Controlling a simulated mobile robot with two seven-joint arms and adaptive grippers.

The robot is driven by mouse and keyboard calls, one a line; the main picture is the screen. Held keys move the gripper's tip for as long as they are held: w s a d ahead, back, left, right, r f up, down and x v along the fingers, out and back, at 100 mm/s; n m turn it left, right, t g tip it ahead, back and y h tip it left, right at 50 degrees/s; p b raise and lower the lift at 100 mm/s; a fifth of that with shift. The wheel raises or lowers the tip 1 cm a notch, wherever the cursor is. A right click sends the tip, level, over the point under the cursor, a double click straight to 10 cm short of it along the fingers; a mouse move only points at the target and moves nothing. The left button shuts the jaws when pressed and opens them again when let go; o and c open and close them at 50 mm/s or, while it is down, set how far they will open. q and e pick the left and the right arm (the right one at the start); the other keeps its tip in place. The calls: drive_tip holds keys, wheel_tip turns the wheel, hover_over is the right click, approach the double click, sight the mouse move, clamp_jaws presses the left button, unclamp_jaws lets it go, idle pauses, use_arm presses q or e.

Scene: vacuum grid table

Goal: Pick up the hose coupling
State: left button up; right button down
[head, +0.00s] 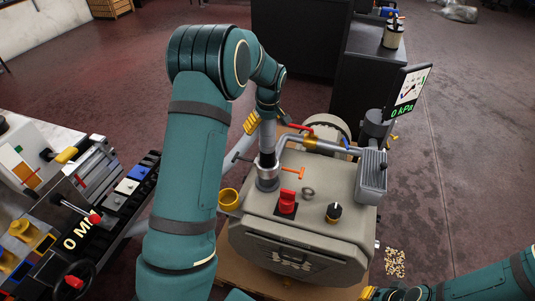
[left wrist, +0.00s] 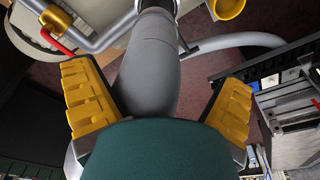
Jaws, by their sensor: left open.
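The hose coupling appears to be the upright grey cylinder (head: 267,142) standing in a metal collar (head: 267,178) on top of the beige machine. In the left wrist view the grey cylinder (left wrist: 152,62) lies between my two yellow finger pads, with visible gaps on both sides near the tips. My left gripper (head: 265,121) is open above and around its upper part; it also shows in the left wrist view (left wrist: 157,78). The cylinder's near end is hidden behind my gripper's body. My right gripper (head: 385,293) is only partly visible at the bottom edge; its jaws are unclear.
The beige machine (head: 300,225) carries a red switch (head: 287,201), a black knob (head: 334,212), an orange lever (head: 295,172) and a yellow cup (head: 229,198). A bent grey pipe (head: 325,146) is close right of my left gripper. A display (head: 409,92) reads 0 kPa.

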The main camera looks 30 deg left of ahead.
sight(268, 131)
use_arm(q)
drive_tip(key=f, duration=0.2)
drive_tip(key=w+f+b, duration=0.1)
drive_tip(key=f, duration=0.2)
drive_tip(key=shift+a+f, duration=0.1)
drive_tip(key=shift+f, duration=0.2)
drive_tip(key=shift+w+r, duration=0.1)
drive_tip(key=c, duration=1.4)
